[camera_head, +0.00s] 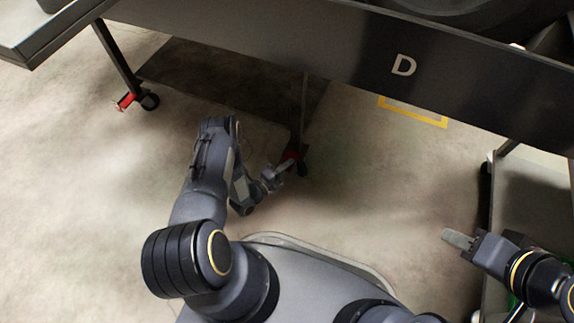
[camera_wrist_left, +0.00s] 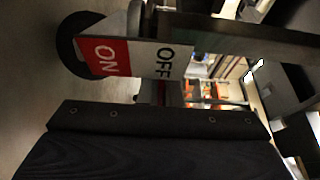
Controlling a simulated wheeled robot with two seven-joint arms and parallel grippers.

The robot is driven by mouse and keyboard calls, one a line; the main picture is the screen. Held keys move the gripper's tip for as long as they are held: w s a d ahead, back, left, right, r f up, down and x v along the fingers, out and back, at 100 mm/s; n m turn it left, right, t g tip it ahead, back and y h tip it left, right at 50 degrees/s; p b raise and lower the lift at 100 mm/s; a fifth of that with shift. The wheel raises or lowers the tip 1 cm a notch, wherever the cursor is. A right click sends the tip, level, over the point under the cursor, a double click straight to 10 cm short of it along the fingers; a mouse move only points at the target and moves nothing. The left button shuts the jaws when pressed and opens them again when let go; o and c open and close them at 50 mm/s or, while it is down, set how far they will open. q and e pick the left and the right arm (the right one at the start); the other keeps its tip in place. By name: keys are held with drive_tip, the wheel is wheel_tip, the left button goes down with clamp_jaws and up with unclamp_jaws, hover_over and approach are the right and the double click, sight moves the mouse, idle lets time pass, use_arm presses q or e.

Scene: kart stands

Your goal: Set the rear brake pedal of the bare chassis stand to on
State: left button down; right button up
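A dark stand marked D (camera_head: 360,45) stretches across the top of the head view. A caster with a red pedal (camera_head: 290,157) is at the foot of its middle leg. My left gripper (camera_head: 273,178) is low, right beside this pedal; I cannot tell whether they touch. In the left wrist view a pedal plate (camera_wrist_left: 128,57) carries a red ON half and a white OFF half, in front of a dark wheel (camera_wrist_left: 78,42). The dark gripper body fills the bottom there and its fingertips are hidden. My right gripper (camera_head: 457,239) is at the right, away from the stand, seen edge-on.
Another caster with a red pedal (camera_head: 127,101) is at the stand's left leg. A dark lower panel (camera_head: 230,85) lies between the legs. Another stand's leg (camera_head: 485,200) is near my right arm. A yellow floor marking (camera_head: 415,112) shows behind. The floor at left is clear.

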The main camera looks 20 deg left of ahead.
use_arm(q)
drive_tip(key=shift+f, duration=0.1)
idle(0.6)
drive_tip(key=shift+f+m+t+h, duration=0.7)
drive_tip(key=shift+f+t, duration=0.05)
drive_tip(key=shift+t, duration=0.35)
drive_tip(key=c, duration=1.6)
unclamp_jaws()
drive_tip(key=p+v, duration=0.2)
drive_tip(key=v, duration=0.6)
